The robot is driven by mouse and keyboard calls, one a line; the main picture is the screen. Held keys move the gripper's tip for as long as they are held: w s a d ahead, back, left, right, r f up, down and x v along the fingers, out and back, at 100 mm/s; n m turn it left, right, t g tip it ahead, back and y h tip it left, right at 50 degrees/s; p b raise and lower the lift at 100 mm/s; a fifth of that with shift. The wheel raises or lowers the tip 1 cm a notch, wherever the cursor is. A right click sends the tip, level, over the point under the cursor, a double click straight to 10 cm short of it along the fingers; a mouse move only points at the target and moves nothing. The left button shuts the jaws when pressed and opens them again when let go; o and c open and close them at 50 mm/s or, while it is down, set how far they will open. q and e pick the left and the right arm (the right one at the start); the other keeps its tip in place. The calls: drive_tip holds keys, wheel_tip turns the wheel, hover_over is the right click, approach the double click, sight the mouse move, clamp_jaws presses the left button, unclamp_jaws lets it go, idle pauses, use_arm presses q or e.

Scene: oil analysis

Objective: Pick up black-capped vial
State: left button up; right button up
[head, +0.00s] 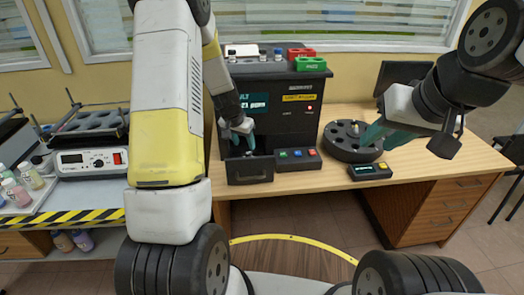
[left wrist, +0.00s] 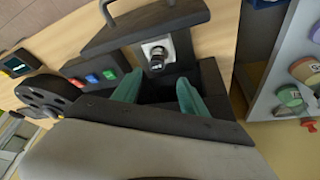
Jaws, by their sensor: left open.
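The black-capped vial (left wrist: 157,55) stands in a pale holder in the pulled-out drawer (left wrist: 135,32) of the black analyser, seen in the left wrist view. In the head view the open drawer (head: 250,176) sticks out at the analyser's front; the vial is too small to make out clearly there. My left gripper (head: 243,134) is open just above the drawer. In the left wrist view its teal fingers (left wrist: 158,95) are apart, with the vial beyond the tips and nothing between them. My right gripper (head: 387,136) appears open and empty above the round black carousel.
The black analyser (head: 290,92) stands on the wooden table, with red and green boxes on top. A button panel (head: 298,160) is right of the drawer. The carousel (head: 345,150) and a small display box (head: 370,171) are farther right. Bottles (head: 18,190) stand at left.

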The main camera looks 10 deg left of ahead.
sight(249, 152)
use_arm(q)
drive_tip(key=x, duration=0.7)
drive_tip(key=shift+s+d+f, duration=0.25)
clamp_jaws()
